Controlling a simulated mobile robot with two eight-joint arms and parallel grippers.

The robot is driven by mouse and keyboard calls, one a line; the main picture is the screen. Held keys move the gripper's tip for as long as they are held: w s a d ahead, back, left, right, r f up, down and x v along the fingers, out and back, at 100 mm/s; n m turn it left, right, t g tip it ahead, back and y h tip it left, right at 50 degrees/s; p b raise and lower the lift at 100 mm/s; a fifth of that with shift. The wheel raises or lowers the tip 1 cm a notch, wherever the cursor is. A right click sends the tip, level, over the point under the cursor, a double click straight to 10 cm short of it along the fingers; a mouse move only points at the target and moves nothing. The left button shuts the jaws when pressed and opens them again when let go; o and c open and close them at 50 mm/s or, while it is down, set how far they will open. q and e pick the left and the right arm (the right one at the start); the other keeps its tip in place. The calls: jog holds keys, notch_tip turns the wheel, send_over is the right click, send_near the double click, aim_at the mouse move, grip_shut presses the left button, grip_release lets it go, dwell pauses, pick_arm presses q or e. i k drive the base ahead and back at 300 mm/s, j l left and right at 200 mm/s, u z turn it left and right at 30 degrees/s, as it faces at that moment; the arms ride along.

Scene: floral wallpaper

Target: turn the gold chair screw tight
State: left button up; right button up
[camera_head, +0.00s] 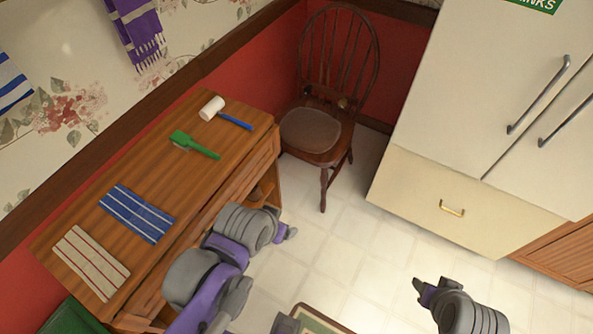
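A dark wooden chair (325,157) with a spindle back stands in the corner between the red wall and the cream cabinet. A small gold-coloured spot (342,102) shows at the rear of its seat, near the base of the spindles; it is too small to tell whether it is the screw. My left gripper (291,232) is low in front of the chair, beside the wooden desk and apart from the chair. My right gripper (422,290) is over the floor at lower right, well away from the chair. Both grippers' fingers are too small to read clearly.
The wooden desk (165,180) along the left wall holds a white-headed mallet (213,108), a green brush (195,146) and striped cloths (137,213). The cream cabinet (480,110) stands at right. The tiled floor (355,235) between is clear; a mat (318,321) lies below.

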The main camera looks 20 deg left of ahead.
aim_at(342, 103)
jog(key=i+u, duration=0.25)
jog(key=u, duration=0.2)
jog(key=i+u, duration=0.25)
jog(key=u, duration=0.2)
jog(key=i+u, duration=0.25)
jog(key=u, duration=0.2)
jog(key=i+l+u, duration=0.1)
jog(key=i+l, duration=0.6)
jog(key=i, duration=0.1)
